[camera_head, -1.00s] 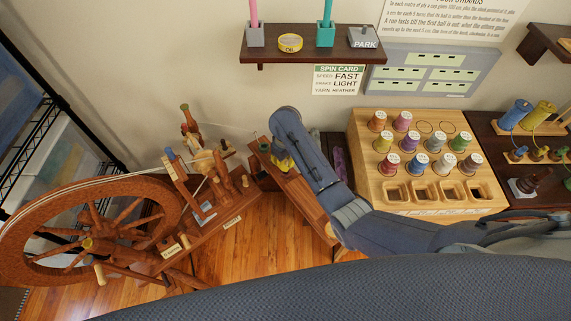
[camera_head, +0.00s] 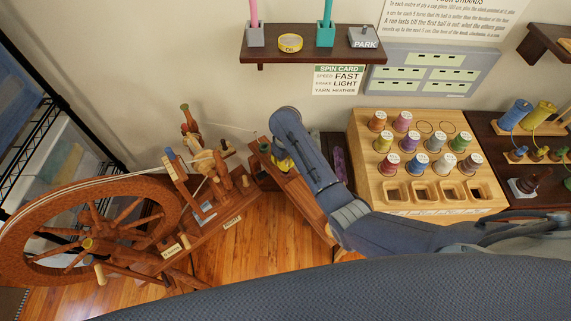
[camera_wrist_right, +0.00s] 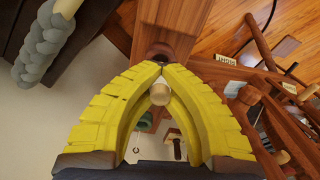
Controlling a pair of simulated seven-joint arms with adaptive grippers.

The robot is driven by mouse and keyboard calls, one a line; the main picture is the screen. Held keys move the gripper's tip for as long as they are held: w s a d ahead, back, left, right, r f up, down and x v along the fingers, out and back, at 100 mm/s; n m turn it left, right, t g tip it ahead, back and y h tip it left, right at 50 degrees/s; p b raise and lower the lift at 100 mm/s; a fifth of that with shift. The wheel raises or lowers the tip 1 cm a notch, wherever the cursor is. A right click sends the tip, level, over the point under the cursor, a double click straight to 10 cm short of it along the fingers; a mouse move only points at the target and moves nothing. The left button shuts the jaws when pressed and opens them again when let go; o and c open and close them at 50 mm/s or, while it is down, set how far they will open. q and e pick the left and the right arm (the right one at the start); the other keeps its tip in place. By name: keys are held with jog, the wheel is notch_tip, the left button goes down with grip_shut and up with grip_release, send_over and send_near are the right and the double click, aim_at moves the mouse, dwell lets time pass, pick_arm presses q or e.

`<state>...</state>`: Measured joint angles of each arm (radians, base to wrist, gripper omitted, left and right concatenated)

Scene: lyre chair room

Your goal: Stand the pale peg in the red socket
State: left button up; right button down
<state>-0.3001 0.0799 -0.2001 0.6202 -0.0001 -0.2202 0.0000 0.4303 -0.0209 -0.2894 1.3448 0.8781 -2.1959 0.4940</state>
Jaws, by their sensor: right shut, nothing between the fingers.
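My right gripper has yellow ribbed fingers. In the head view only part of it (camera_head: 284,163) shows, under my blue-grey arm, over the narrow wooden bench (camera_head: 306,199). In the right wrist view its fingertips (camera_wrist_right: 162,66) meet, shut and empty. A pale round peg end (camera_wrist_right: 160,94) shows through the gap between the bowed fingers; I cannot tell what it stands in. A dark red round socket (camera_wrist_right: 160,51) shows on the bench just beyond the fingertips, partly covered by them. A green socket (camera_wrist_right: 146,122) shows below the peg end. My left gripper is out of view.
A spinning wheel (camera_head: 95,190) stands left of the bench, with its upright parts close to the gripper. A wooden spool rack (camera_head: 430,205) is at the right. A wall shelf (camera_head: 290,44) hangs above. Braided grey yarn (camera_wrist_right: 42,45) lies upper left in the wrist view.

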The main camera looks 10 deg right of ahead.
aim_at(286, 161)
jog(key=shift+f, duration=1.55)
jog(key=c, duration=2.1)
grip_release()
jog(key=o, duration=0.6)
jog(key=shift+r, duration=6)
